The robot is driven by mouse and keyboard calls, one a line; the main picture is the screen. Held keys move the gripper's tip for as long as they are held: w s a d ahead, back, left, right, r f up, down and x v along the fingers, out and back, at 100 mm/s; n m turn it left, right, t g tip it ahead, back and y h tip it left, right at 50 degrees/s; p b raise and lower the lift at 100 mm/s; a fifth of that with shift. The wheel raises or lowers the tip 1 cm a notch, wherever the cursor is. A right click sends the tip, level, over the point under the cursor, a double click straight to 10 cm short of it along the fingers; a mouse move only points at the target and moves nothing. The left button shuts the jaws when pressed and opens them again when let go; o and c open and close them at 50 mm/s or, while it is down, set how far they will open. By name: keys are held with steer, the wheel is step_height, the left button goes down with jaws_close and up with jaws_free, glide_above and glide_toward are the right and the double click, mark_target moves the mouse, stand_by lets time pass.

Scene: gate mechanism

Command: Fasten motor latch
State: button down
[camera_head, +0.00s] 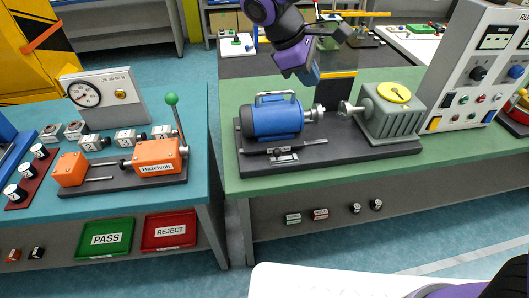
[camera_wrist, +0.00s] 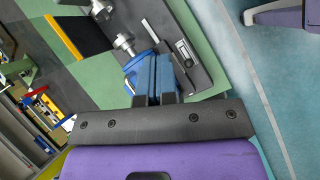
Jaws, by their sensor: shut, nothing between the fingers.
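The blue motor (camera_head: 270,120) with a grey carrying handle sits on a dark base plate (camera_head: 340,156) on the green bench. The metal latch (camera_head: 284,158) lies at the plate's front edge, below a dark bar beside the motor. My gripper (camera_head: 311,76) is above and behind the motor's shaft end, apart from it. In the wrist view my gripper's blue fingers (camera_wrist: 154,76) are together and empty. They cover most of the motor there, and the latch (camera_wrist: 186,52) shows just beyond them. Whether the latch is fastened is too small to tell.
A grey gearbox (camera_head: 390,113) with a yellow cap stands right of the motor, with a gap between their shaft couplings. A tall control panel (camera_head: 480,65) stands further right. The teal bench at left holds an orange clamp device (camera_head: 157,154) with a raised green-knobbed lever.

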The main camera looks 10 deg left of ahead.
mark_target(274, 156)
steer(key=s+a+f+n+t+h, duration=0.1)
steer(key=a+f+n, duration=0.3)
steer(key=a+f, duration=0.6)
steer(key=s+a+f+n+t+h, duration=0.1)
steer(key=s+a+f+n, duration=0.3)
steer(key=a+f, duration=0.5)
steer(key=shift+a+f+t+h, duration=0.35)
steer(key=shift+f+t+h, duration=0.05)
steer(key=shift+t, duration=0.1)
steer(key=x, duration=1)
steer(key=shift+w+d, duration=0.1)
steer(key=shift+d, duration=0.05)
steer(key=shift+w+d+r, duration=0.15)
steer(key=shift+w+d, duration=0.1)
steer(key=shift+d, duration=0.25)
steer(key=shift+w+d+r, duration=0.15)
steer(key=shift+w+d, duration=0.1)
steer(key=shift+d, duration=0.3)
steer(key=shift+w+d+r, duration=0.15)
steer(key=shift+w+d, duration=0.2)
steer(key=shift+d, duration=0.2)
